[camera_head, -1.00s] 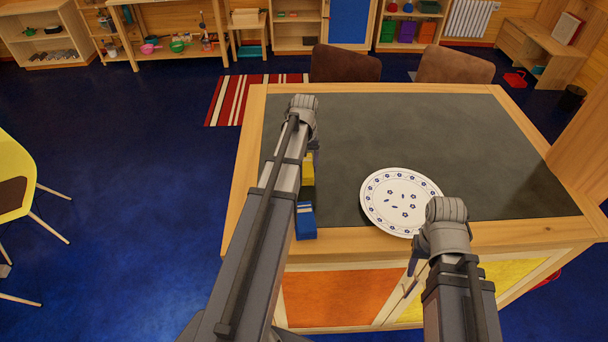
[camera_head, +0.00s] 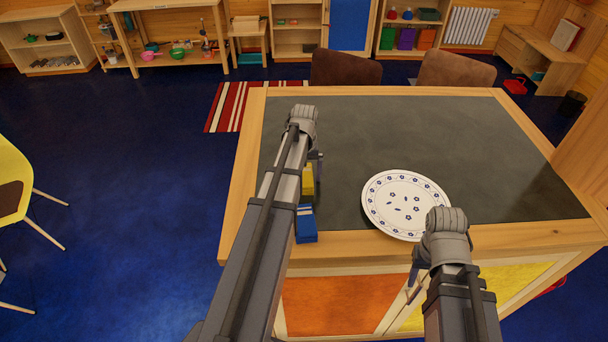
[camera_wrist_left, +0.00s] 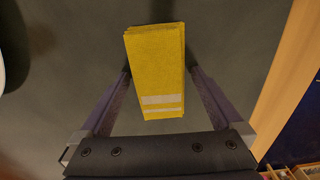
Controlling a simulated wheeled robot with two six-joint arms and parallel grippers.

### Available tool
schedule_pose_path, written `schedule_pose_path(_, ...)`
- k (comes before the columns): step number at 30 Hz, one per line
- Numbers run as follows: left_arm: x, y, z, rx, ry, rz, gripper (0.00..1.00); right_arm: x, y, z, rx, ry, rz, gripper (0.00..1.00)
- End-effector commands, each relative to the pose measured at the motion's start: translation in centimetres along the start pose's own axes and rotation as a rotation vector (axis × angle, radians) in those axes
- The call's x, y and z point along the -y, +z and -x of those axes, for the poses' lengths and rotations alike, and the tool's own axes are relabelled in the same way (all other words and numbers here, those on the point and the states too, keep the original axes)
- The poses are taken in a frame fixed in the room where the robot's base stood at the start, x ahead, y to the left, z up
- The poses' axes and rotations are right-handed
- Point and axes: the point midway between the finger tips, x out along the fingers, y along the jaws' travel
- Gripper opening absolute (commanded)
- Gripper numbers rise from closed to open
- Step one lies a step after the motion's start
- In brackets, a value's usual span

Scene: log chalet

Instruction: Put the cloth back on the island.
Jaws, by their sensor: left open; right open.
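A folded yellow cloth (camera_head: 308,181) with pale stripes lies on the dark top of the island (camera_head: 440,130), near its left front part. It fills the middle of the left wrist view (camera_wrist_left: 155,60). My left gripper (camera_head: 316,172) is open, with one finger on each side of the cloth; I cannot tell whether they touch it. The left arm hides part of the cloth in the head view. My right gripper (camera_head: 414,278) is open and empty at the island's front edge, partly hidden by its own wrist.
A blue folded item (camera_head: 305,224) with pale stripes lies just in front of the yellow cloth. A white plate with blue flowers (camera_head: 404,200) lies to the right, near my right wrist. Two brown chairs (camera_head: 455,68) stand behind the island. The island's back and right are clear.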

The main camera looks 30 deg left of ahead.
Motion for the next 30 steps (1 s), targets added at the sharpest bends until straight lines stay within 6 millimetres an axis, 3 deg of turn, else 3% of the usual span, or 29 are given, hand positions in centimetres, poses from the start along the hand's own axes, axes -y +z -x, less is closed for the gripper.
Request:
schedule_pose_path(8,0.0,0.0,0.3,0.0,0.0,0.0,1.0,0.0,0.0,0.3,0.0,0.0,0.0,0.5)
schedule_pose_path(14,0.0,0.0,1.6,0.0,0.0,0.0,1.0,-0.1,0.1,1.6,0.0,-0.001,-0.003,0.5)
schedule_pose_path(30,0.0,0.0,9.5,0.0,0.0,0.0,1.0,-0.9,0.6,9.4,0.003,-0.001,-0.001,0.5)
